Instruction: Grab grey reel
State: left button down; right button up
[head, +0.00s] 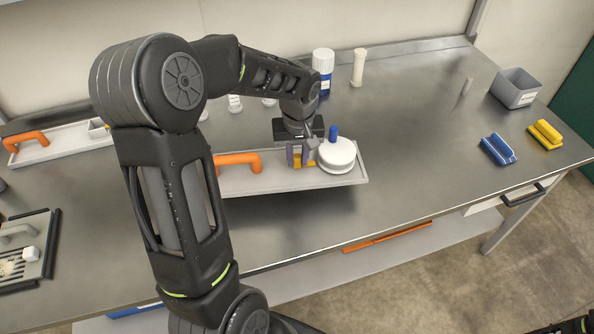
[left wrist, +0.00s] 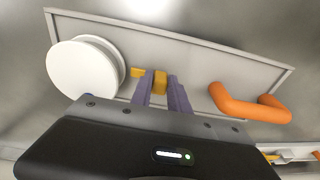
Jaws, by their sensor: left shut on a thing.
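A pale grey-white reel (head: 337,156) lies flat on the right end of a light grey tray (head: 350,177), with a blue peg (head: 333,132) standing at its far side. The reel also shows at left in the left wrist view (left wrist: 82,72). My left gripper (head: 302,154) points down over the tray just left of the reel. Its purple fingers (left wrist: 164,98) are shut on a small yellow-orange block (left wrist: 160,82). A yellow piece reaches from there toward the reel; I cannot tell whether they are joined. My right gripper is not in view.
The tray's orange handle (head: 238,160) is left of my gripper. A grey bin (head: 514,88), blue brush-like item (head: 497,149) and yellow one (head: 545,134) sit at right. Metal tabletop right of the tray is clear.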

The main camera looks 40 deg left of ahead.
pick_arm(q)
jog(key=shift+r, duration=1.35)
